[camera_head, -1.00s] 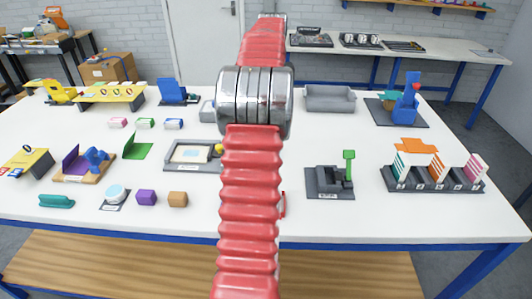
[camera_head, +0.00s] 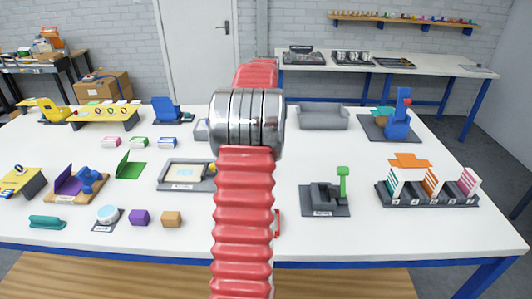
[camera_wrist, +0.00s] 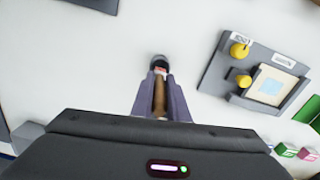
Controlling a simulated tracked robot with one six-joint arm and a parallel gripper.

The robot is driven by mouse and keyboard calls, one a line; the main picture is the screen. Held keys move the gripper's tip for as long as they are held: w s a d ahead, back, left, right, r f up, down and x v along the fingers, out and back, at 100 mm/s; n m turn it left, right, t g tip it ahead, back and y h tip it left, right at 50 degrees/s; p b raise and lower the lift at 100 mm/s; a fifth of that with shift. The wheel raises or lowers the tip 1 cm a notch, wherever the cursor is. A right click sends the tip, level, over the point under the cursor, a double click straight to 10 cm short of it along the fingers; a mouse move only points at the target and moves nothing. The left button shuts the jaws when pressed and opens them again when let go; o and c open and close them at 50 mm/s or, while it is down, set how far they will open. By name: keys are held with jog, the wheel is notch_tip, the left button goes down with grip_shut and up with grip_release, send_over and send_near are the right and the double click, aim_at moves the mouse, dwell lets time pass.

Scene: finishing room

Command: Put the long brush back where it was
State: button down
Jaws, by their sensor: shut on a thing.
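My gripper (camera_wrist: 161,78) shows in the wrist view, its two grey fingers closed on a slim brown thing (camera_wrist: 159,98), which looks like the long brush's handle. Past the fingertips it has a little red and a dark, rounded end with a pale rim (camera_wrist: 159,61). It is seen nearly end-on over the white table, so I cannot tell its full length or whether it touches the table. In the head view my red arm hides the gripper and the brush. I cannot make out which spot the brush came from.
The white table (camera_head: 110,238) holds a grey tray with yellow knobs (camera_wrist: 214,83), a grey block with a green handle (camera_head: 318,202), a slotted rack of striped pieces (camera_head: 410,201), a grey sofa-shaped holder (camera_head: 318,118) and a blue figure (camera_head: 398,122). Bare table surrounds the brush.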

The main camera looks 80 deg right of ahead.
jog(key=shift+f, duration=1.85)
jog(key=c, duration=1.7)
grip_release()
notch_tip(320, 180, up, 12)
jog(key=shift+r, duration=0.1)
